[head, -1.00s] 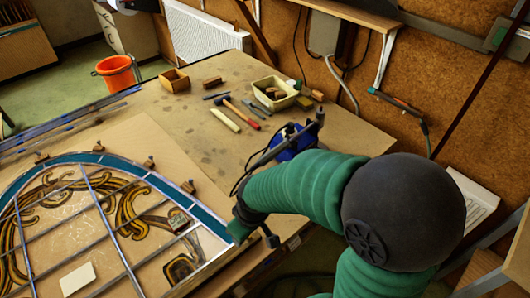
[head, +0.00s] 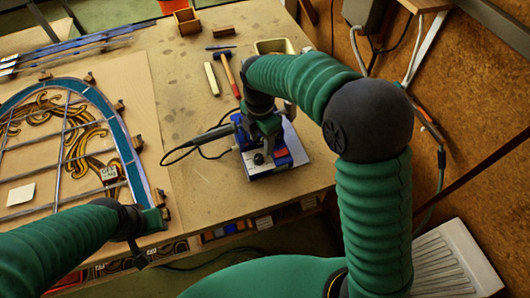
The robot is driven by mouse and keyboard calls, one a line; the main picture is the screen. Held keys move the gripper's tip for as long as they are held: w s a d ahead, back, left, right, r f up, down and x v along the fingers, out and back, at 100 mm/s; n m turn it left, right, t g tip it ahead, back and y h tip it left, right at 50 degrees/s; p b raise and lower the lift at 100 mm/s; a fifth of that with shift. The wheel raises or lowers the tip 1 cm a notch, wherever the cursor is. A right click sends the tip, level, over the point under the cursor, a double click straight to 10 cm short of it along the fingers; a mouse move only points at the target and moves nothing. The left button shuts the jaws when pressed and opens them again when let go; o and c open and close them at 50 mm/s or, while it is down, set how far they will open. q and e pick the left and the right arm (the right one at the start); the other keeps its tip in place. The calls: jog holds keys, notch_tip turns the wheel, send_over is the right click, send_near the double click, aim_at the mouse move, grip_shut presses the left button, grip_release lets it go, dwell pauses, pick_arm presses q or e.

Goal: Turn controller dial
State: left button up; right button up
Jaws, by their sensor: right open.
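The blue controller box (head: 268,172) stands on the bench right of centre, with a dark round dial (head: 258,158) on its near face. My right arm arches over from the right and points down at the box. My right gripper (head: 265,132) is open just above and behind the dial and hides part of the box top. I cannot tell whether it touches the box. My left gripper (head: 147,236) is by the near right corner of the leaded panel (head: 75,118); I cannot tell its jaw state.
An iron-like tool (head: 207,136) with a black cable lies left of the box. A hammer (head: 228,75), a pale stick (head: 211,79), a cream tray (head: 274,46) and a wooden box (head: 187,21) lie farther back. The bench top (head: 180,110) is clear between panel and tools.

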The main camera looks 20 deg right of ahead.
aim_at(259, 156)
jog(key=a+f, duration=0.1)
jog(key=f, duration=0.3)
jog(key=a+f, duration=0.1)
jog(key=f, duration=0.1)
jog(key=shift+a+f, duration=0.25)
jog(key=shift+a, duration=0.05)
jog(key=shift+d+f, duration=0.5)
jog(key=shift+d, duration=0.85)
jog(key=shift+c, duration=1.2)
jog(key=shift+a, duration=0.2)
jog(key=shift+c, duration=1.2)
jog(key=shift+a+r, duration=0.15)
jog(key=shift+a, duration=0.55)
grip_shut()
jog(key=shift+d, duration=0.3)
pick_arm(q)
jog(key=shift+a+r, duration=0.1)
jog(key=shift+a, duration=0.95)
